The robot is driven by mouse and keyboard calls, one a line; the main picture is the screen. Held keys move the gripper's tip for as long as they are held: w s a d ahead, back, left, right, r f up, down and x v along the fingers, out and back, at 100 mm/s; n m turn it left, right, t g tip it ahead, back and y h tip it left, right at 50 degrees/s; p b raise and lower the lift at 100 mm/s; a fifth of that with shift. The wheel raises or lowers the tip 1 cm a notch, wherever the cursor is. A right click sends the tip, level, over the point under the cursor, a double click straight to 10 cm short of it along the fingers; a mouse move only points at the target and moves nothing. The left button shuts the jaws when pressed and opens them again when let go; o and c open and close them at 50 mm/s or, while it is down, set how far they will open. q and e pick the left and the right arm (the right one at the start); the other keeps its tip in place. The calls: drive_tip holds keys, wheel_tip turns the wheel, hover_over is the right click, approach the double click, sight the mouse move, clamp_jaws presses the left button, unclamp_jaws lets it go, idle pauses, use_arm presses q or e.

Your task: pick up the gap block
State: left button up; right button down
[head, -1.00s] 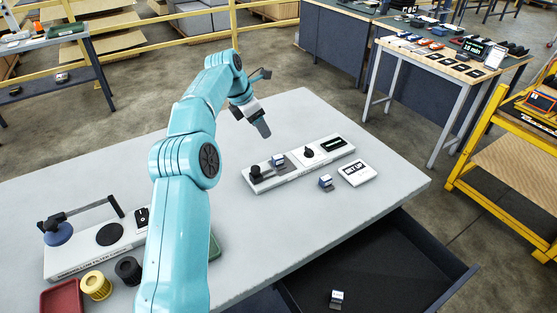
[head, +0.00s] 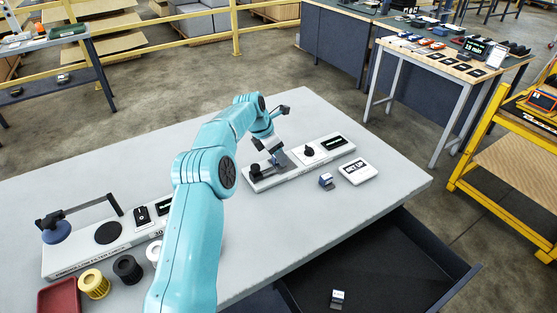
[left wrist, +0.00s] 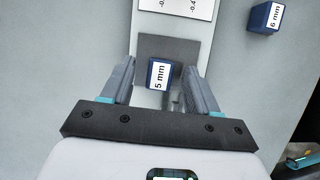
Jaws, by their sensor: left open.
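A small blue block with a white "5 mm" label (left wrist: 158,76) sits on the dark pad (left wrist: 168,47) of a white gauge base. My left gripper (left wrist: 158,70) is open, with one finger on each side of this block and gaps still showing. In the head view my left gripper (head: 273,157) is low over the gauge base (head: 290,172) and partly hides the block. A second blue block marked "6 mm" (left wrist: 266,17) lies apart on the table, also in the head view (head: 326,181). My right gripper is not in view.
A white "SET UP" plate (head: 357,171) lies right of the gauge. A black knob (head: 309,152) stands on the base. An open drawer (head: 390,270) holds another small block (head: 338,297). A filter fixture (head: 85,252) and coloured rings stand at left.

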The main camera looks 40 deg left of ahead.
use_arm(q)
drive_tip(key=shift+s+r, duration=0.15)
drive_tip(key=c, duration=0.5)
clamp_jaws()
